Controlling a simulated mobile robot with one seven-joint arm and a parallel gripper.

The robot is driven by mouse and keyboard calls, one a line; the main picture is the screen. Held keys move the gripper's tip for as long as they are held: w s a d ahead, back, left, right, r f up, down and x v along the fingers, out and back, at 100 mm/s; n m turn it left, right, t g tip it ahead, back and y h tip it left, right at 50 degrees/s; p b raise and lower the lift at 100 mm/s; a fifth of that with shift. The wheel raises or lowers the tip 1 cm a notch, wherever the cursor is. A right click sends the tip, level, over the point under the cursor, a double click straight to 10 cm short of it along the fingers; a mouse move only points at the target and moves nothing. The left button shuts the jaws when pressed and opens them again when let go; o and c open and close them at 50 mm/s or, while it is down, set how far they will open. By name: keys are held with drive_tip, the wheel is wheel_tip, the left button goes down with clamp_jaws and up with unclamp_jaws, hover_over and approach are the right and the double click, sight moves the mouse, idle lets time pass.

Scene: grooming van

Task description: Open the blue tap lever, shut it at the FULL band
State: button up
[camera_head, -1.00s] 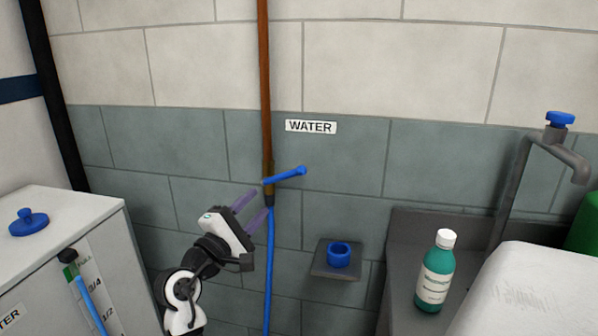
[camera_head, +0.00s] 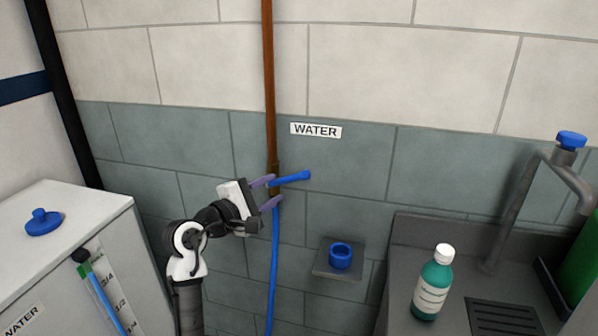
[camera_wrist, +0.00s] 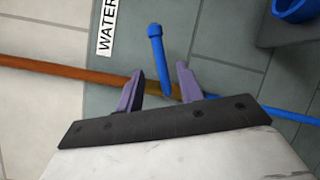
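The blue tap lever (camera_head: 292,179) sticks out to the right from the brown pipe, tilted slightly up. It also shows in the wrist view (camera_wrist: 157,58), with its near end between my fingers in the picture. My gripper (camera_head: 277,190) is open at the tap, its purple fingers apart; I cannot tell whether either touches the lever. The white tank (camera_head: 95,225) at left has a gauge strip (camera_head: 118,290) with fraction marks. A blue column (camera_head: 106,305) runs up it to a green band (camera_head: 85,269) under a black cap. The FULL wording is not readable.
A blue hose (camera_head: 274,270) hangs below the tap. A small wall shelf (camera_head: 322,272) holds a blue ring (camera_head: 340,255). A green bottle (camera_head: 433,285) stands by the sink at right, near a second, blue-topped tap (camera_head: 571,141). A blue knob (camera_head: 43,222) sits on the tank.

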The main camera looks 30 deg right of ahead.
sight(289, 180)
drive_tip(key=p+x, duration=0.2)
drive_tip(key=x, duration=0.7)
drive_tip(key=shift+d, duration=0.2)
clamp_jaws()
